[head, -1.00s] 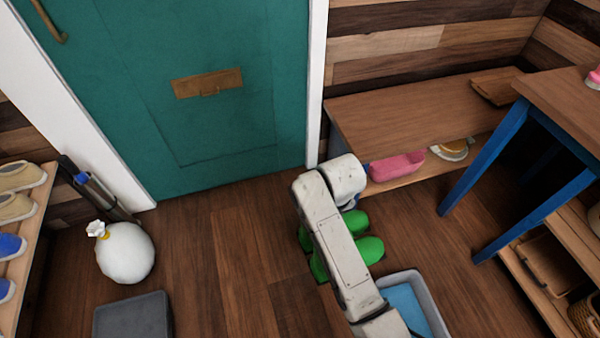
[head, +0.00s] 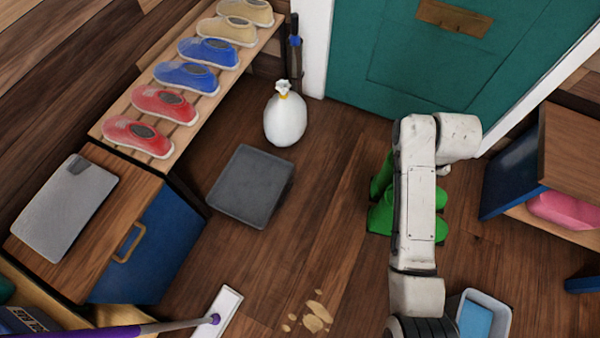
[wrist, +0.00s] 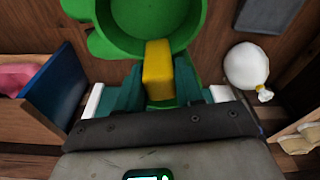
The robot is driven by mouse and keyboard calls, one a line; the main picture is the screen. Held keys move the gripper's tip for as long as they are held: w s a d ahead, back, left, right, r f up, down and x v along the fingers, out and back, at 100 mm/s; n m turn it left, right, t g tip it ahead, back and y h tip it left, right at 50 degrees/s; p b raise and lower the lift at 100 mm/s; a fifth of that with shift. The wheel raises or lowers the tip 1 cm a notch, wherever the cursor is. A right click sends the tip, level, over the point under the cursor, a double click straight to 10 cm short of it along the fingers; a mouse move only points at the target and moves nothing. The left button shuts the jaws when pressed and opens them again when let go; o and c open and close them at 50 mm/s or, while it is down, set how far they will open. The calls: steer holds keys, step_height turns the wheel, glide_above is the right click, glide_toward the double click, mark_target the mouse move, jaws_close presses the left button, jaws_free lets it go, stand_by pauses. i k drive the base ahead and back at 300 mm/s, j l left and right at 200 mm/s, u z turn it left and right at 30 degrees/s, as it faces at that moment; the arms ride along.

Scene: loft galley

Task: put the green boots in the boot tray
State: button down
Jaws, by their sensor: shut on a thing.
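The green boots (head: 380,217) show in the head view on both sides of my arm, which covers their middle. In the wrist view the boots (wrist: 128,46) are close below, with one round opening facing up and a yellow tab at its edge. My gripper (wrist: 158,86) is shut on this yellow tab, with a teal finger on each side. I cannot tell whether the boots touch the floor. The boot tray (head: 250,187), flat, dark grey and empty, lies on the floor to the left of the boots, apart from them.
A white sack (head: 286,120) stands behind the tray. A shoe rack (head: 120,108) and a blue cabinet (head: 150,245) line the left. A mop head (head: 218,312) and tan spots (head: 317,315) lie in front. A grey bin (head: 494,303) stands right. Floor between boots and tray is clear.

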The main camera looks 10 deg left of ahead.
mark_target(251, 185)
steer(key=i+u, duration=0.15)
steer(key=u, duration=0.25)
steer(key=i+u, duration=0.2)
steer(key=u, duration=0.2)
steer(key=i+l, duration=0.2)
steer(key=i, duration=0.25)
steer(key=i+l, duration=0.2)
steer(key=i, duration=0.2)
